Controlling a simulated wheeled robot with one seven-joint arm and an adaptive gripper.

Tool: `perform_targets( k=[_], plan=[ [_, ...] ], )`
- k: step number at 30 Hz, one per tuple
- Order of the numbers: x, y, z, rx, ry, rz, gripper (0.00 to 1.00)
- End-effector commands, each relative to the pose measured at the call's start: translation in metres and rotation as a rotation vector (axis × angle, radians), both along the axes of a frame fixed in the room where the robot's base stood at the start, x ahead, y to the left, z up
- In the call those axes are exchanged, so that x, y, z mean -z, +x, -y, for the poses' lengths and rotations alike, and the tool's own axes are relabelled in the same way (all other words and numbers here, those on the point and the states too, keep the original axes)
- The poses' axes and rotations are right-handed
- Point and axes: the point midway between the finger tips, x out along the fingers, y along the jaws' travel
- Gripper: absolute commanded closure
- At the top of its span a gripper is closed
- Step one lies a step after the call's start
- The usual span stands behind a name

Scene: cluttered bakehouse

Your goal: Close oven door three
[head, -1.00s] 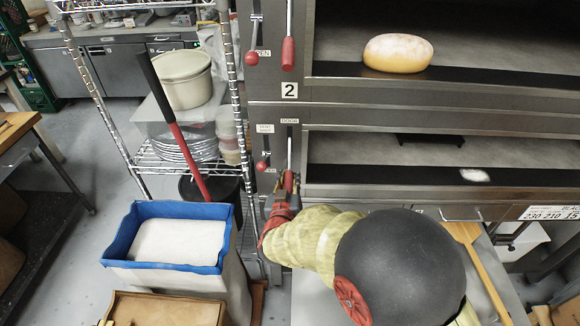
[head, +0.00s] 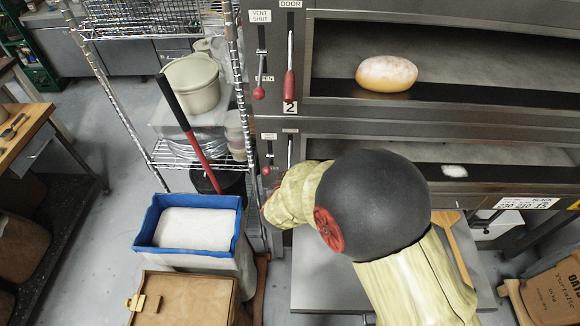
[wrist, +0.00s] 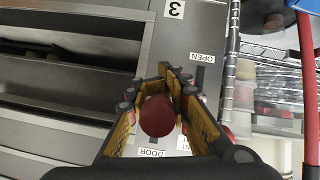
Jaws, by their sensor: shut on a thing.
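Oven three is the lower deck, and its opening (head: 500,156) shows below the deck marked 2 in the head view; its interior is visible, so it stands open. Its door lever (head: 290,150) is a thin metal rod in a slot on the left panel; its lower end is hidden by my arm. In the wrist view the lever's round red knob (wrist: 158,115) sits between my fingers, beside the DOOR label. My gripper (wrist: 172,82) is shut on that knob. In the head view my arm hides most of the gripper.
A red-knobbed vent lever (head: 266,170) is close left of the door lever. A wire rack (head: 150,140), a blue-lined bin (head: 140,232) and a brown box (head: 190,290) stand left. A wooden peel (head: 462,255) lies on the table (head: 310,285) below.

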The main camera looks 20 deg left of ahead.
Motion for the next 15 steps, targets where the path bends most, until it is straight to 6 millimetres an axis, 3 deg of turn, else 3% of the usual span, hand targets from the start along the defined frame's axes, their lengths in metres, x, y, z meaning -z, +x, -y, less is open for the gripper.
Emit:
perform_targets(
  k=[1, 15],
  plan=[
    [-0.012, 0.000, 0.001, 0.003, -0.005, -0.019, 1.00],
    [-0.036, -0.012, 0.004, 0.003, -0.041, -0.165, 1.00]
  ],
)
